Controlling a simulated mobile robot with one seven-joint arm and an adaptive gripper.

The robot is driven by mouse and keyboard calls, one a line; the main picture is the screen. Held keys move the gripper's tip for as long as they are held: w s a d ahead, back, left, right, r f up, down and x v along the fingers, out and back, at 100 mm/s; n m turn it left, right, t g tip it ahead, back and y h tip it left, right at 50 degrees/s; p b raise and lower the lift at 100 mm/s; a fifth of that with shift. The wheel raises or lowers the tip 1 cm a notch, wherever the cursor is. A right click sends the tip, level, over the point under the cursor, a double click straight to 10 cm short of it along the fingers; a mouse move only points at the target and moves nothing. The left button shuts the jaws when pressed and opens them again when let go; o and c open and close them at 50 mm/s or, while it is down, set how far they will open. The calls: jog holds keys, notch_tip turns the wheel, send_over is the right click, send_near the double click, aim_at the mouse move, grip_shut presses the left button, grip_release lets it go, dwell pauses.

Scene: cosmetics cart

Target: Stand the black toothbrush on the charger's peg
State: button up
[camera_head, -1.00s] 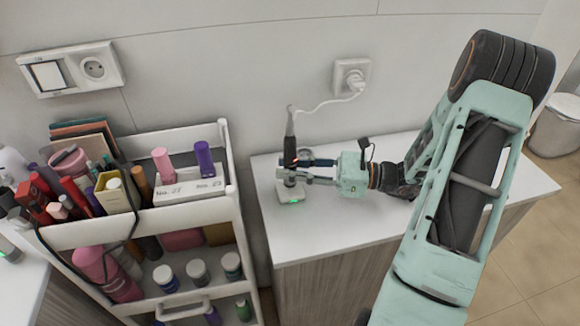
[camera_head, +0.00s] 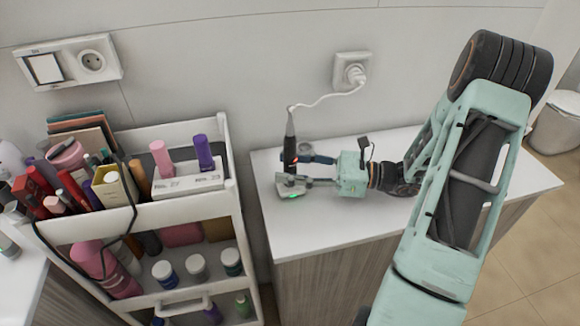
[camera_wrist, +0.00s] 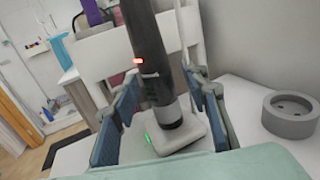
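The black toothbrush (camera_head: 290,142) stands upright on the white charger (camera_head: 284,191), whose green light is lit. In the wrist view, the toothbrush (camera_wrist: 153,75) shows a red light, and its foot is over the charger base (camera_wrist: 184,137). The peg is hidden, so its fit cannot be seen. My gripper (camera_head: 301,170) reaches in from the right, low around the toothbrush. In the wrist view, the fingers of my gripper (camera_wrist: 160,105) are on both sides of the handle, with gaps between them and it.
A white cable (camera_head: 325,101) runs from the wall plug (camera_head: 355,74) down behind the toothbrush. A white cart (camera_head: 232,170) full of bottles and cosmetics stands to the left of the counter (camera_head: 345,232). The counter's front area is clear.

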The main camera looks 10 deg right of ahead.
jog(key=shift+d, duration=0.1)
jog(key=v, duration=1.1)
jog(key=shift+s+d, duration=0.25)
jog(key=shift+d, duration=0.1)
